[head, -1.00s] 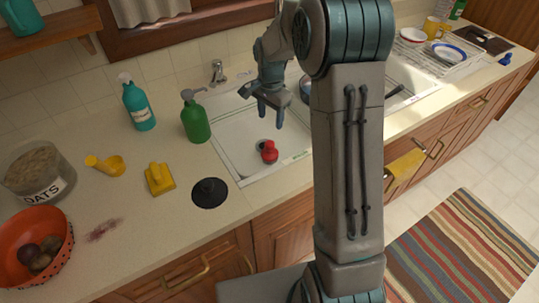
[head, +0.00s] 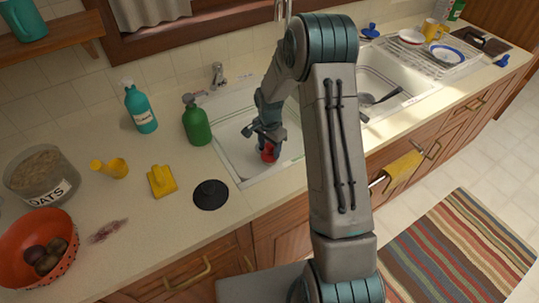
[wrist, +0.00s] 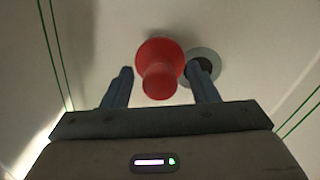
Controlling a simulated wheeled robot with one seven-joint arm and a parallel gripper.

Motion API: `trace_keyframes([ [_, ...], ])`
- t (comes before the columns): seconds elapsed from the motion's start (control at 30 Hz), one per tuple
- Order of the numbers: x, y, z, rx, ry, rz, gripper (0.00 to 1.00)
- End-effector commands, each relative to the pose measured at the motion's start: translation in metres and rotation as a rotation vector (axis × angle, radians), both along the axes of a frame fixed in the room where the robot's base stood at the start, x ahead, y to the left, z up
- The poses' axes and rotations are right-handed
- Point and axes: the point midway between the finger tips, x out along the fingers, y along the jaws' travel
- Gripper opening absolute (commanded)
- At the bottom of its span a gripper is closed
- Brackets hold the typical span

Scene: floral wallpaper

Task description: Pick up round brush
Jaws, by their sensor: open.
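A red round object with a knob-like handle, which looks like the round brush (head: 268,155), stands in the left sink basin (head: 232,148) beside the drain. My gripper (head: 267,141) is lowered into the basin right above and around it, partly covering it in the head view. In the wrist view the round brush (wrist: 159,62) lies between the two blue fingers of my gripper (wrist: 161,70). The fingers are apart, with a gap visible at the left; on the right the finger is close to the brush, and contact is hard to tell.
The drain (wrist: 202,64) is just right of the brush in the wrist view. A green pump bottle (head: 197,121) and a black round item (head: 210,194) stand by the sink's left side. A yellow brush-like item (head: 161,181) is farther left. The right basin (head: 372,82) holds a dark utensil.

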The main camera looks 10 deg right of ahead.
Motion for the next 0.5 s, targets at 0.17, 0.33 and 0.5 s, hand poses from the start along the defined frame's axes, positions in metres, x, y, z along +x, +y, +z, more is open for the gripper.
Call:
trace_keyframes([
  [0.17, 0.0001, 0.0001, -0.0102, 0.001, -0.001, 0.001, 0.54],
  [0.33, 0.0003, -0.0001, -0.0105, 0.0, -0.001, 0.001, 0.54],
  [0.5, 0.0003, -0.0001, -0.0105, 0.0, -0.001, 0.001, 0.15],
])
